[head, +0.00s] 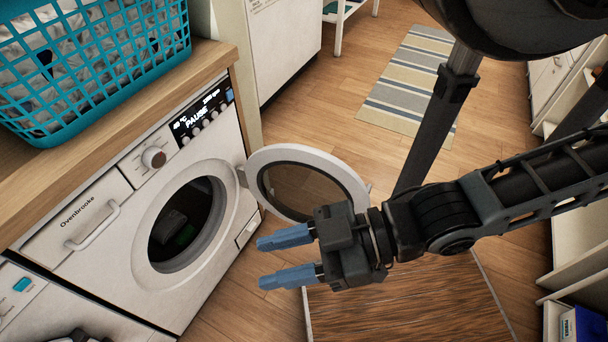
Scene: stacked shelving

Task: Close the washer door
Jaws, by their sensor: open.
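The washer (112,239) stands at the left under a wooden counter, with its round drum opening uncovered and dark inside. Its door (269,153), a white ring with dark glass, is swung wide open to the right, hinged at the right side of the opening. My gripper (286,257) is in front of the door's lower part in the picture. Its two blue fingers point left, spread apart, with nothing between them. The gripper hides the lower right part of the door. I cannot tell whether it touches the door.
A teal laundry basket (77,60) sits on the wooden counter (214,65). A striped rug (408,80) lies on the wood floor behind. White shelving (580,250) stands at the right. Floor between door and rug is clear.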

